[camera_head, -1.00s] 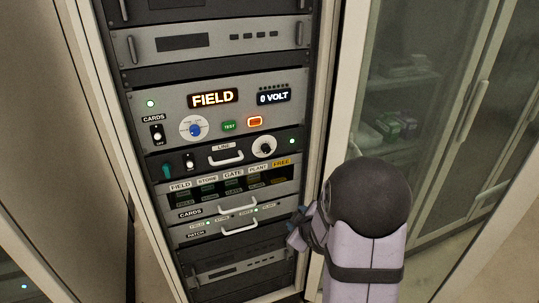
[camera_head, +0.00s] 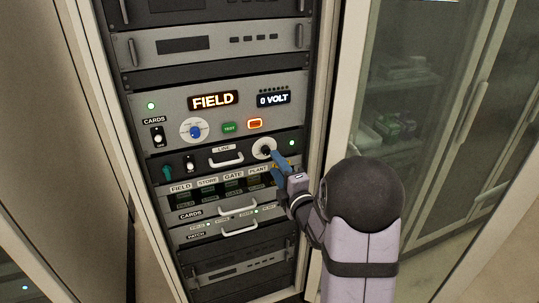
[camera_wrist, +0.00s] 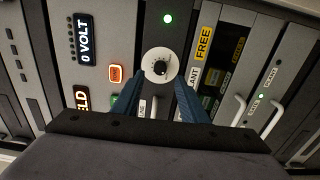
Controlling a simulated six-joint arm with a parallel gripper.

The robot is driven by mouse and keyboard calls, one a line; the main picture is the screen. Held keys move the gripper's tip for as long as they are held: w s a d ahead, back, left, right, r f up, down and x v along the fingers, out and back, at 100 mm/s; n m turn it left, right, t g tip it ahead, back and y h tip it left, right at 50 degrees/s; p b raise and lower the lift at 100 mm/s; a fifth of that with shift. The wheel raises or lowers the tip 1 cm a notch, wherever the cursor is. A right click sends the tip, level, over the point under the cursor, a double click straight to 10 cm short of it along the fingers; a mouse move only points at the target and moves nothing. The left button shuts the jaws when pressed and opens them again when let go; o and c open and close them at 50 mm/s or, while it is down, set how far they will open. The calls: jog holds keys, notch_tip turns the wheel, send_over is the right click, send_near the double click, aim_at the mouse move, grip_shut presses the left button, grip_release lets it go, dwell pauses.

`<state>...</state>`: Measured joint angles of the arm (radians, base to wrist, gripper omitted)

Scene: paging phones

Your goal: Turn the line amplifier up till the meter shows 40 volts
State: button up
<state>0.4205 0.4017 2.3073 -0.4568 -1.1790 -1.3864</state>
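The line amplifier panel (camera_head: 207,161) has a LINE label, a handle and a white dial with a dark knob (camera_head: 263,148) at its right. The dial also shows in the wrist view (camera_wrist: 161,66), ahead of my fingertips. The meter (camera_head: 273,98) above reads 0 VOLT, and it shows sideways in the wrist view (camera_wrist: 84,39). My gripper (camera_head: 274,167) is open, its blue fingers apart and just below and right of the dial in the head view. In the wrist view the gripper (camera_wrist: 157,90) has nothing between its fingers; whether a finger touches the dial is unclear.
An orange-lit button (camera_head: 255,123), a green TEST button (camera_head: 229,128) and a blue selector knob (camera_head: 195,130) sit on the panel above. A lit FIELD display (camera_head: 213,100) is there too. The cards panel (camera_head: 232,207) with handles lies below.

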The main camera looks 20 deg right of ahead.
aim_at(267, 152)
jog(key=shift+w+p, duration=1.3)
jog(key=shift+w, duration=1.8)
grip_shut()
